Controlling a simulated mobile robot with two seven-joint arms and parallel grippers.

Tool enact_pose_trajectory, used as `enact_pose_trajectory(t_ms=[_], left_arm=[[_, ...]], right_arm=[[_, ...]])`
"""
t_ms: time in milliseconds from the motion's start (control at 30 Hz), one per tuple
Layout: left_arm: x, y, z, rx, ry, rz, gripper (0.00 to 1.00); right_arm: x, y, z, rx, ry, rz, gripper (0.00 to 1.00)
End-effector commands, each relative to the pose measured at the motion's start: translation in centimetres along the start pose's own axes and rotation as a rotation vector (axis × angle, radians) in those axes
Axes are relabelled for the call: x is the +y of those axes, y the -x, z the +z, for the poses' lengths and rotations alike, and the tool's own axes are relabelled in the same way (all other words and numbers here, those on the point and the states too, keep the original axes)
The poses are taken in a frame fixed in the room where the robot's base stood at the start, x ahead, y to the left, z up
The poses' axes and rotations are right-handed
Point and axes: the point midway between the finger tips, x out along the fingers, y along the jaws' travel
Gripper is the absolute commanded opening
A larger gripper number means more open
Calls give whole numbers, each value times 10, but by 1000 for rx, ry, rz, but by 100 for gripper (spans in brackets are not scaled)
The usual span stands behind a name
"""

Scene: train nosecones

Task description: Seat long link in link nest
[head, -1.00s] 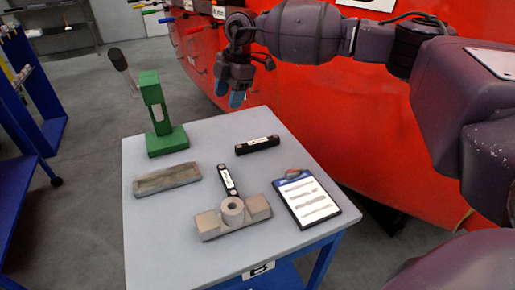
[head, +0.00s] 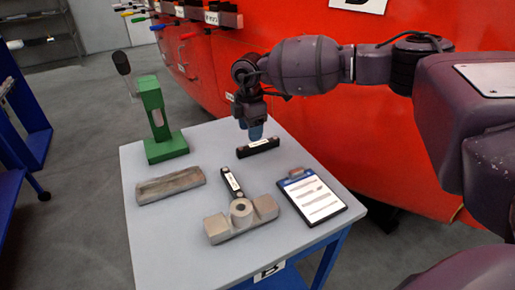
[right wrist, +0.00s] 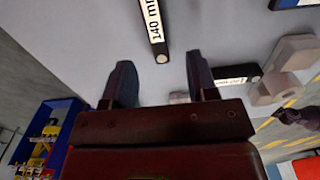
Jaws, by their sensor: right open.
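The long link, a black bar with a white label (head: 258,147), lies flat at the back right of the grey table. In the right wrist view its label reads 140 mm (right wrist: 153,22). My right gripper (head: 255,132) is open, pointing down just above or behind this bar. In the right wrist view the space between the fingers (right wrist: 160,82) is empty and the bar's end lies ahead of them. A second black bar (head: 231,183) lies against a pale block with a ring (head: 215,229). A grey tray with a long recess (head: 152,192) lies at left. Which is the link nest I cannot tell.
A green stand with a lever (head: 155,115) rises at the table's back left. A clipboard (head: 312,198) lies at the right edge. The red train nose (head: 400,150) is close behind the table. The table's front left (head: 165,245) is clear.

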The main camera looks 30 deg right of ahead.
Motion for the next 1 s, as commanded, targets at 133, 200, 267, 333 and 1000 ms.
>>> enact_pose_trajectory(t_ms=[133,200,267,333,1000], left_arm=[[1,-2,1,0,0,1,43],[1,-3,1,-1,0,2,43],[1,-4,4,-5,-1,2,43],[1,-5,8,-12,-3,3,43],[-2,-12,5,-1,-20,6,43]], right_arm=[[0,-12,0,0,1,-1,53],[1,-15,-1,0,1,0,53],[1,-21,-1,0,1,-2,53],[2,-30,-2,-1,2,-4,53],[3,-61,-3,1,0,1,29]])
